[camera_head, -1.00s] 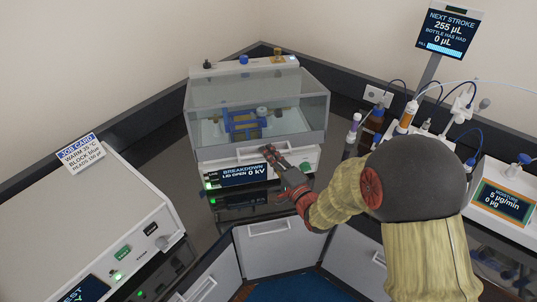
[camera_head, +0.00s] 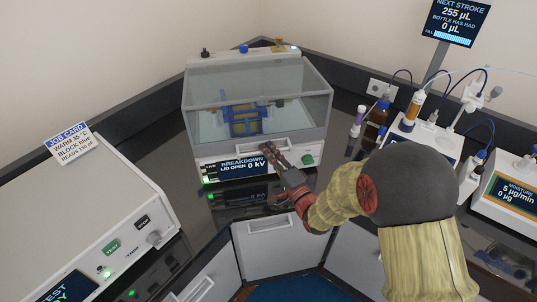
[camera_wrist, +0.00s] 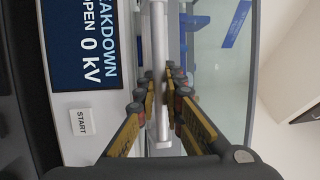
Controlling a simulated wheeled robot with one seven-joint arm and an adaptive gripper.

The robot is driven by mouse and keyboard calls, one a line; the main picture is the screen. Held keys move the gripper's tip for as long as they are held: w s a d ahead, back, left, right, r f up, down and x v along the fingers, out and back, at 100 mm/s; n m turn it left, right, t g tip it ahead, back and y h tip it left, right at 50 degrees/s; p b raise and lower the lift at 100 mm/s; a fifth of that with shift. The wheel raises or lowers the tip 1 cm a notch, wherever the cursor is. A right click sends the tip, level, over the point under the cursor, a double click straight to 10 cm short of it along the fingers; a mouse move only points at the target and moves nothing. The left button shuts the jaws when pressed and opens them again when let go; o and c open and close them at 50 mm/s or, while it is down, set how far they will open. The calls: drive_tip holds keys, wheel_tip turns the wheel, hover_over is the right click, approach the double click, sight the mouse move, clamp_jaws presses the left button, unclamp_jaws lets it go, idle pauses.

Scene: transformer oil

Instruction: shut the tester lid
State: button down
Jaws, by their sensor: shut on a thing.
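The breakdown tester (camera_head: 190,170) stands in the corner of the bench, and its display (camera_head: 243,166) reads LID OPEN and 0 kV. Its clear, grey-edged lid (camera_head: 300,110) covers the chamber in the head view; any gap along its lower edge is too small to tell. My gripper (camera_head: 267,148) is at the front of the lid. In the wrist view my gripper (camera_wrist: 164,95) has its fingers on both sides of the pale lid handle bar (camera_wrist: 158,40) and is shut on it. The fingers hide part of the bar.
A white instrument (camera_head: 70,220) with a job card (camera_head: 68,144) stands at the left. Dark bench shows in front of the tester.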

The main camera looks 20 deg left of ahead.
drive_tip(key=shift+w+a+f, duration=0.1)
drive_tip(key=shift+w+f, duration=0.15)
drive_tip(key=shift+f, duration=0.3)
drive_tip(key=c, duration=1.9)
unclamp_jaws()
drive_tip(key=v, duration=1.2)
